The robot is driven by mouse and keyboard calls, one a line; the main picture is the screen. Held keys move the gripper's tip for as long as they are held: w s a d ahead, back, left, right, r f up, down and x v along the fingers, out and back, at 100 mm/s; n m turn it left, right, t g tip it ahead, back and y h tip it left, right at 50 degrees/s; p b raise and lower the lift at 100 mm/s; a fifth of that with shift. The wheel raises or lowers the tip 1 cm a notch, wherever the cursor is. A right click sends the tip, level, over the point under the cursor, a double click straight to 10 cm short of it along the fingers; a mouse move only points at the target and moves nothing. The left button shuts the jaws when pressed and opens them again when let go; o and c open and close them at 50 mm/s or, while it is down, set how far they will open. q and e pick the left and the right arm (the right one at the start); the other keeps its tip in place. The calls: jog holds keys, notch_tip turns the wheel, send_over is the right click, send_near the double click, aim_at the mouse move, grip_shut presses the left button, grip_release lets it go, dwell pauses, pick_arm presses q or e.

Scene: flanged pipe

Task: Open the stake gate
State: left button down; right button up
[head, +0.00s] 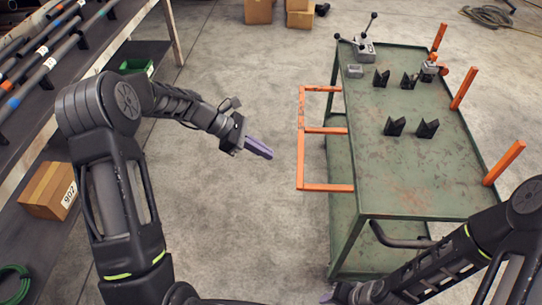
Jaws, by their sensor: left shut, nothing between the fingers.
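The stake gate (301,150) is an orange frame of one long bar and three cross bars along the left side of the green cart (410,180). Its cross bars meet the cart's left edge; from this angle I cannot tell whether it stands upright or leans outward. My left gripper (262,150), with purple fingers, is shut and empty. In the picture it is left of the gate's long bar and apart from it. My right gripper (328,297) shows only as a purple fingertip at the bottom edge, by the cart's near left corner; its jaw state is hidden.
Orange stakes (504,162) stand along the cart's right side. Black V-blocks (395,126) and a grey lever device (364,48) are on its top. A shelf (60,150) with pipes and a cardboard box (48,190) is at left.

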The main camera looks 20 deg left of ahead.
dwell(0.5)
pick_arm(q)
jog(key=a+f+m+y, duration=0.3)
jog(key=f+m+y, duration=0.1)
jog(key=f, duration=0.5)
jog(key=s+d+f+m+y, duration=0.2)
jog(key=s+d+f+m, duration=0.1)
jog(key=s+f+m, duration=0.45)
jog(key=s+d+f+m+g, duration=0.1)
jog(key=s+d+f+m, duration=0.2)
jog(key=s+d, duration=0.4)
jog(key=s+d+f+m, duration=0.3)
jog(key=s+d, duration=0.4)
jog(key=s, duration=0.5)
jog(key=shift+s+d+m+g, duration=0.3)
jog(key=shift+s+m+g, duration=0.1)
jog(key=shift+m, duration=0.35)
jog(key=c, duration=2.2)
grip_release()
jog(key=shift+f, duration=0.1)
